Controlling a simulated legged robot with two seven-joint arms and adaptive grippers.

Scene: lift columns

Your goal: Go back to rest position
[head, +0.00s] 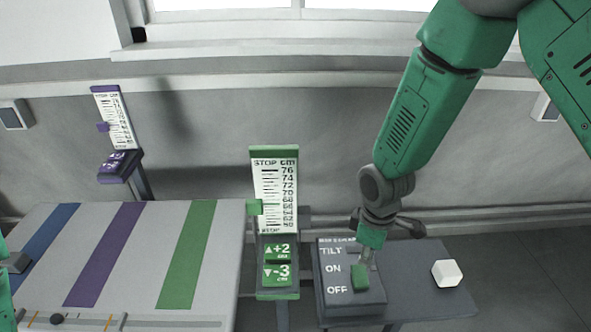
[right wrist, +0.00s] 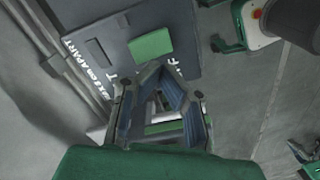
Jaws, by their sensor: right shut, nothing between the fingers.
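My right gripper (head: 367,257) points down over the dark switch box (head: 334,305) marked TILT, ON and OFF. Its fingers are shut and empty in the right wrist view (right wrist: 164,95). The box's green knob (head: 360,279) is just below the fingertips, beside the ON and OFF words; it also shows in the right wrist view (right wrist: 151,45), apart from the fingers there. In the head view I cannot tell whether they touch. Only a green sliver of my left arm (head: 5,290) shows at the left edge, and its jaw state cannot be made out.
Left of the box stands a green-topped scale column (head: 275,190) with +2 and -3 buttons. A striped table (head: 225,235) with a slider fills the left. A purple scale column (head: 115,120) stands behind it.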

